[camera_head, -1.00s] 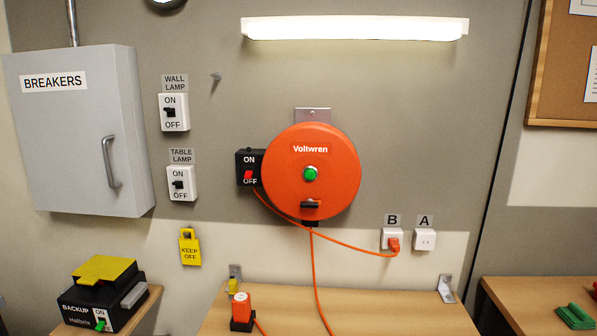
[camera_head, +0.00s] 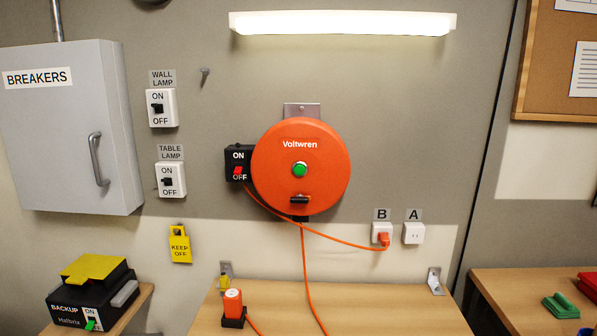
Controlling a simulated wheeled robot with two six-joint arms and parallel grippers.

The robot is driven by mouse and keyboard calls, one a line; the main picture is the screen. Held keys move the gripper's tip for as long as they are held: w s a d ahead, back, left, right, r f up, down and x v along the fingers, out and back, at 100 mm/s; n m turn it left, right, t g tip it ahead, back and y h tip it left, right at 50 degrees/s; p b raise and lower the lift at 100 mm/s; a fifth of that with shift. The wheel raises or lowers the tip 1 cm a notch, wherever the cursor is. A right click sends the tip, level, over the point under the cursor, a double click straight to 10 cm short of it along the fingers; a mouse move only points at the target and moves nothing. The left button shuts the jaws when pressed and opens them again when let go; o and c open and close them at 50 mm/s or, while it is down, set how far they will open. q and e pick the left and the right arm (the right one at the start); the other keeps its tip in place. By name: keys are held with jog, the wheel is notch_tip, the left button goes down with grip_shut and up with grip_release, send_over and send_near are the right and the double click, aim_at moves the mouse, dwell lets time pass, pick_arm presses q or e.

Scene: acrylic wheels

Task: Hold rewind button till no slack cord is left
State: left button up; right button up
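The round orange Voltwren cord reel (camera_head: 320,172) hangs on the wall from a metal bracket. A green button (camera_head: 300,170) sits at its centre, with a dark slot or handle below it. A black switch box (camera_head: 239,162) with a red rocker marked ON and OFF is on its left side. One orange cord (camera_head: 345,241) runs from the switch box to an orange plug (camera_head: 384,240) in outlet B. Another orange cord (camera_head: 305,275) hangs from under the reel down onto the wooden table (camera_head: 380,312). Neither gripper is in view.
An orange connector (camera_head: 232,303) in a black holder stands on the table. Outlet A (camera_head: 413,233) is empty. Left are the breaker cabinet (camera_head: 70,140), two lamp switches, a yellow KEEP OFF tag (camera_head: 180,245) and a backup box (camera_head: 92,298). A second table (camera_head: 500,290) is right.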

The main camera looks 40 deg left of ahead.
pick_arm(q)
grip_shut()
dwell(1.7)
